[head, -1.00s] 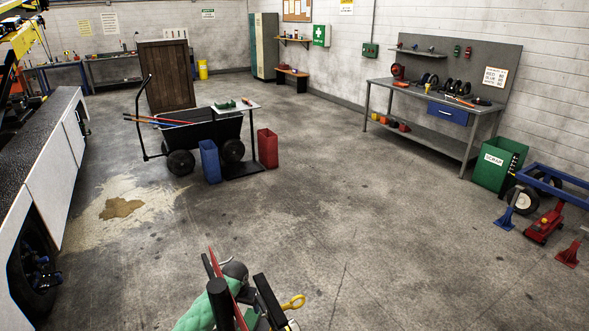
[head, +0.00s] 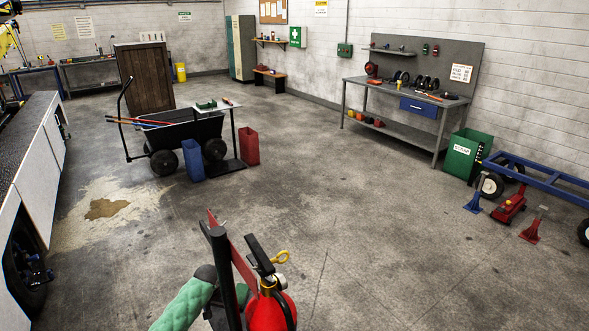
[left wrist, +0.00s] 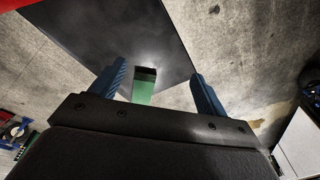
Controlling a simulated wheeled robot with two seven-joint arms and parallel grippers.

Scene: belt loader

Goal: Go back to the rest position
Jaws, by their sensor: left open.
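My left gripper shows in the left wrist view (left wrist: 158,72), with its two blue fingers spread apart and nothing seen held between them. A dark flat panel (left wrist: 120,30) lies beyond the fingers, and a small green piece (left wrist: 144,90) shows in the gap; I cannot tell whether anything touches. In the head view, the left gripper's jaws are hard to make out at the bottom among a black post, a red plate and a fire extinguisher. My right gripper is in neither view.
A black cart (head: 182,135), blue bin (head: 193,160) and red bin (head: 249,146) stand further off. A workbench (head: 437,131) lines the right wall. The middle floor is clear.

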